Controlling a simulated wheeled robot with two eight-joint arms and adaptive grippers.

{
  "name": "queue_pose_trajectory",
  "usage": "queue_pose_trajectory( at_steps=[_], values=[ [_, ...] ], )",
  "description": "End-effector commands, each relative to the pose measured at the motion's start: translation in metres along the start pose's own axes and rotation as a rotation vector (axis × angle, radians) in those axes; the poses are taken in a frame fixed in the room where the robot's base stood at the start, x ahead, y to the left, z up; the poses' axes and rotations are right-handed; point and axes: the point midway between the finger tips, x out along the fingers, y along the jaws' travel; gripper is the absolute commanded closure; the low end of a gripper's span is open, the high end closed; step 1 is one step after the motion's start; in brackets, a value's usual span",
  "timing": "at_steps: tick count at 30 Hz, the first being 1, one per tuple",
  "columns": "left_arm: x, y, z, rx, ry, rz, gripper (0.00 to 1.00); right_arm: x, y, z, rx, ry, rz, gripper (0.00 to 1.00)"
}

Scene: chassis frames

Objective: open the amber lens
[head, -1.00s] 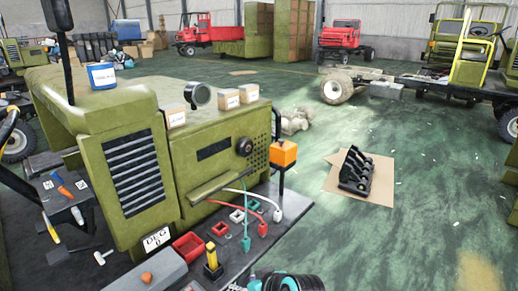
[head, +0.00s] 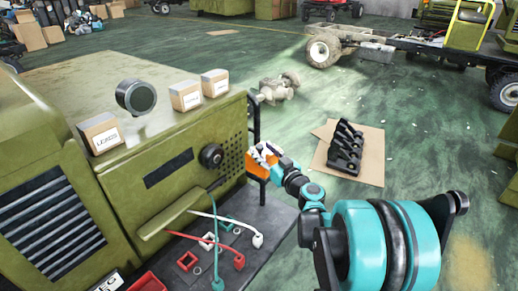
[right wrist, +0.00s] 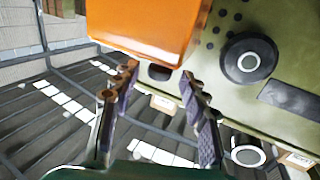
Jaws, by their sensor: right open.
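The amber lens (head: 257,160) is an orange box at the right end of the green hood, partly hidden by my right gripper (head: 270,155) in the head view. In the right wrist view the lens (right wrist: 145,28) fills the top middle, with one smooth orange face showing. I cannot tell whether a fingertip touches the lens. My left gripper is not in view.
The green hood (head: 150,190) carries a black knob (head: 211,156), a round dark lamp (head: 136,97) and several small boxes. Red, white and teal cables (head: 216,245) lie on the dark shelf below. A black part (head: 345,147) lies on cardboard on the floor to the right.

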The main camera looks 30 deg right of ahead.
Motion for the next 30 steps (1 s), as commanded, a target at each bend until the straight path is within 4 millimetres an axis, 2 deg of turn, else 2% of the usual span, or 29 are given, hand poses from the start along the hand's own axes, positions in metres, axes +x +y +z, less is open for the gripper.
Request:
queue_pose_trajectory(
  at_steps=[3,6,15,20,30],
  values=[
    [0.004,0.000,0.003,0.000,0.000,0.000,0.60,0.016,0.000,0.001,0.000,0.000,-0.001,0.56],
    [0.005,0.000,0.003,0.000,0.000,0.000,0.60,0.023,0.000,0.001,0.000,0.000,-0.001,0.56],
    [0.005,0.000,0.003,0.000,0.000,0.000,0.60,0.026,0.000,0.000,0.000,-0.001,0.000,0.56],
    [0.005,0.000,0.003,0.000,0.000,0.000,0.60,0.026,0.000,0.000,0.000,-0.001,0.000,0.98],
    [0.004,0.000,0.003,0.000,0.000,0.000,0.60,0.026,0.000,-0.001,0.004,-0.002,0.000,1.00]
  ],
)
